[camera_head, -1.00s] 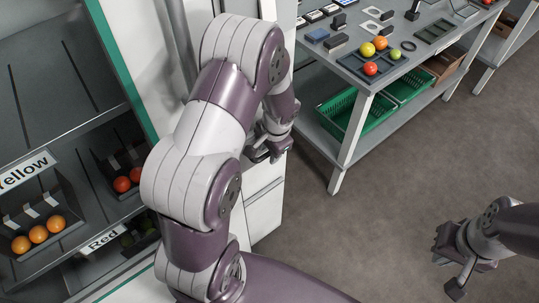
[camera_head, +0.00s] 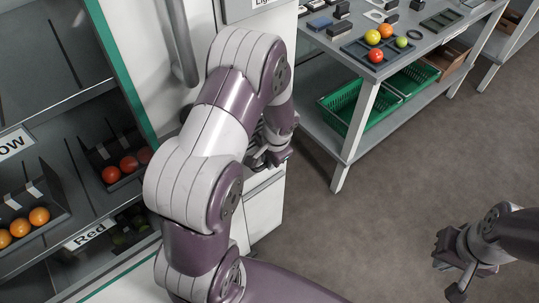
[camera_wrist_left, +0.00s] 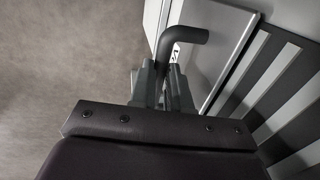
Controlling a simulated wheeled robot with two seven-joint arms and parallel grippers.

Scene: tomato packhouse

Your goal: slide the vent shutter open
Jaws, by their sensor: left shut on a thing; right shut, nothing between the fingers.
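My left gripper (camera_head: 268,157) is low beside the white cabinet front, partly hidden by my own arm. In the left wrist view its fingers (camera_wrist_left: 162,72) are shut on a dark bent handle (camera_wrist_left: 188,36), whose upper end turns right in front of a white panel. Slats of the vent shutter (camera_wrist_left: 277,92) show dark and light at the right of that view. The vent is hidden in the head view, and how far it is open cannot be told. My right gripper (camera_head: 452,270) is shut and empty over the bare floor at lower right.
A shelf rack at left holds oranges (camera_head: 38,216) and red tomatoes (camera_head: 111,174) in bins with labels. A workbench (camera_head: 352,125) at upper right carries a dark tray with fruit; green crates (camera_head: 345,107) stand on its lower shelf. The floor (camera_head: 370,220) between is clear.

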